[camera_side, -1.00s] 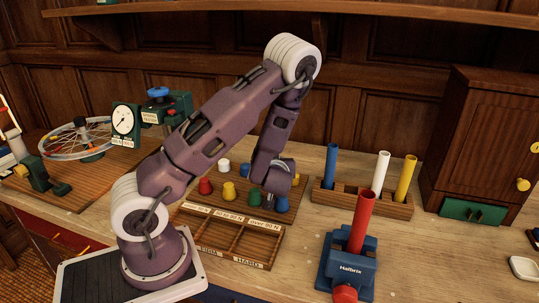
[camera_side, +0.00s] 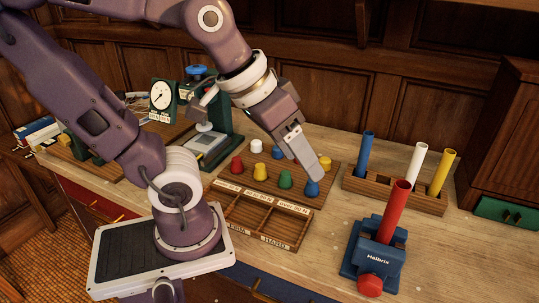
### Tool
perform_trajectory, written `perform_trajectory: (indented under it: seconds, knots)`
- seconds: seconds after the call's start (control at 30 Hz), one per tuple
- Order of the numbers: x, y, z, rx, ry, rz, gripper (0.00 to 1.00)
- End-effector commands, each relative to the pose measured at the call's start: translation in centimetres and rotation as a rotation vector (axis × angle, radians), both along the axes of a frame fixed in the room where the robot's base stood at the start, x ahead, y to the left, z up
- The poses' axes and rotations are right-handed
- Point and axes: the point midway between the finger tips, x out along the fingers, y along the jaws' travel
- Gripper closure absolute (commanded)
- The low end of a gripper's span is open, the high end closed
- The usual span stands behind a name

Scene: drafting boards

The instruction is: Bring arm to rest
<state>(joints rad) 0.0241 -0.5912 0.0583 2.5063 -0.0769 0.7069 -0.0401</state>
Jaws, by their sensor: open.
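My gripper (camera_side: 310,168) points down and to the right over the wooden peg board (camera_side: 228,179). Its finger ends just above or in front of the blue peg (camera_side: 312,188) at the board's right end; whether it touches is unclear. Only one finger shows clearly, the other being hidden behind it. I see nothing held. My arm arches from its base at the lower left, up past the top edge of the view and back down to the board.
A compartment tray (camera_side: 262,221) lies in front of the pegs. A blue vise (camera_side: 375,254) holds an upright red tube (camera_side: 394,212). A tube rack (camera_side: 395,192) holds blue, white and yellow tubes. A dial gauge stand (camera_side: 222,125) is behind my arm. Space above the right bench is free.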

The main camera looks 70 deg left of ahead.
Motion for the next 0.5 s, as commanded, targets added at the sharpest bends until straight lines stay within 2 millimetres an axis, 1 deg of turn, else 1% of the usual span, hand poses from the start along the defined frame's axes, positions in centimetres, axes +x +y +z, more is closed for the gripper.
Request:
perform_trajectory:
  seconds: [0.03,0.1,0.17,0.23,0.5]
  knots:
    - [-1.8,0.1,0.3,0.047,-0.003,-0.037,0.38]
    - [-3.7,0.4,0.3,0.101,0.012,-0.072,0.38]
    - [-4.5,0.6,0.2,0.123,0.021,-0.086,0.38]
    - [-4.8,0.6,0.1,0.13,0.026,-0.09,0.38]
    - [-4.7,0.6,0.1,0.126,0.027,-0.088,0.38]
